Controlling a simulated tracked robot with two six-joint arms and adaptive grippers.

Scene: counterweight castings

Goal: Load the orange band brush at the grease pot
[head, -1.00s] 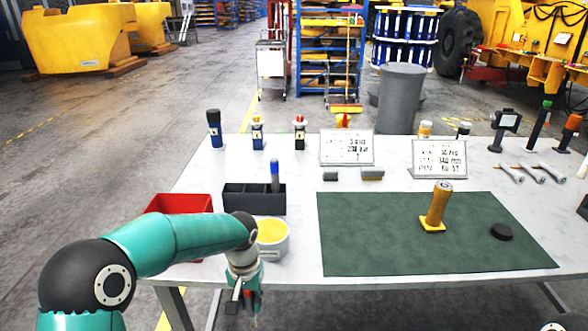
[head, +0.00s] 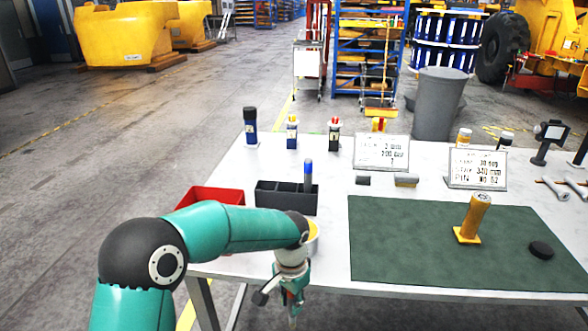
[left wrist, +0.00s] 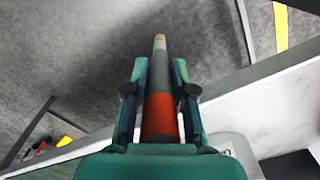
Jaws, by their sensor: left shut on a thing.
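My left gripper (head: 291,290) is shut on the orange band brush, which hangs off the table's front edge. In the left wrist view the brush (left wrist: 160,85) lies between the two fingers, with its orange band near the palm, a grey stretch and a pale tip beyond. The grease pot (head: 313,238), a pale tub with yellow grease, stands near the front edge and is mostly hidden behind my left arm. A pale rounded shape at the lower right of the left wrist view may be the pot. My right gripper is out of view.
A black divided holder (head: 269,196) with a blue-topped tool (head: 308,172) stands behind the pot, beside a red bin (head: 213,195). A green mat (head: 400,265) carries a yellow-brown part (head: 473,217) and a black disc (head: 541,250). Dark, blue and yellow bottles stand behind.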

